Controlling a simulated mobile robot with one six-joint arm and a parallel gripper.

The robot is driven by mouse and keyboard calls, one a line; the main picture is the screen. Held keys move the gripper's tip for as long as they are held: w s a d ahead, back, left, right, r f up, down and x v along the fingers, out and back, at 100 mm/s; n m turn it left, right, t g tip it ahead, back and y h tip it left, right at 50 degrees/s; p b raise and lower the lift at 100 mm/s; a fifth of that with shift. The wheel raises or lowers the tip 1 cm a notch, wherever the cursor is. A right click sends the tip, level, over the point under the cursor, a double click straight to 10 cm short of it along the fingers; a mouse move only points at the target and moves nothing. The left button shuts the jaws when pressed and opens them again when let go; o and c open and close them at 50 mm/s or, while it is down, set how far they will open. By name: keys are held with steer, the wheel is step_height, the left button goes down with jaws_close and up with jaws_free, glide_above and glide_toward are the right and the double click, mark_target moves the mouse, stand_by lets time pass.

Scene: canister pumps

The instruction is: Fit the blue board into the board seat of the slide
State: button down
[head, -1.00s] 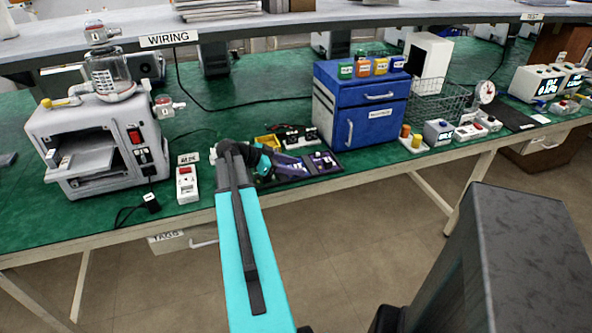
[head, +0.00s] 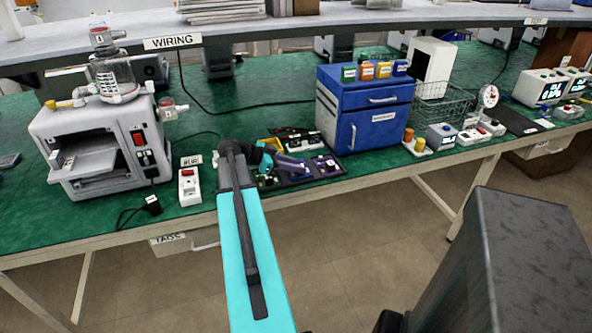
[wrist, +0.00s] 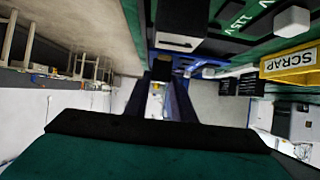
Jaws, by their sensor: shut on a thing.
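My gripper (head: 290,164) is over the dark parts tray (head: 300,180) near the bench's front edge. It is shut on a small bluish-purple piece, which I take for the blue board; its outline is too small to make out. The wrist view shows my dark fingers (wrist: 165,90) pointing away. A purple board (head: 325,163) lies in the tray's right compartment, and a green one (head: 267,181) is partly hidden at the left. The pale slide (head: 85,157) sticks out of the grey housing (head: 100,140) at the left; its board seat cannot be made out.
A white switch box (head: 190,186) stands between the housing and the tray. A blue cabinet (head: 365,115) stands right of the tray. A yellow scrap bin (wrist: 290,67) shows in the wrist view. Cables lie on the green bench top (head: 235,95).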

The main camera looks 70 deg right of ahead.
steer(key=shift+r, duration=0.8)
steer(key=a+r+b, duration=0.2)
steer(key=a+b, duration=0.1)
steer(key=a, duration=1.3)
steer(key=shift+s, duration=0.2)
steer(key=shift+w, duration=0.1)
steer(key=w+a+r+n+t+h, duration=0.1)
steer(key=w+a+n+t, duration=0.3)
steer(key=w+a, duration=0.6)
steer(key=w+a+n+t+h, duration=0.2)
steer(key=w+a+n+t, duration=0.4)
steer(key=w, duration=0.9)
steer(key=w+a+r+n+t+h, duration=0.1)
steer(key=w+a+n+t, duration=0.2)
steer(key=w+a, duration=0.75)
steer(key=w+a+r+n+t+y, duration=0.4)
steer(key=w+a+n, duration=0.3)
steer(key=a, duration=0.5)
steer(key=w+a+r+n+t+y, duration=0.4)
steer(key=w+a+r+n+y, duration=0.3)
steer(key=w+a, duration=0.4)
steer(key=shift+w+a+n+t+y, duration=0.3)
steer(key=shift+a+n, duration=0.05)
steer(key=shift+n, duration=0.25)
steer(key=shift+a, duration=0.15)
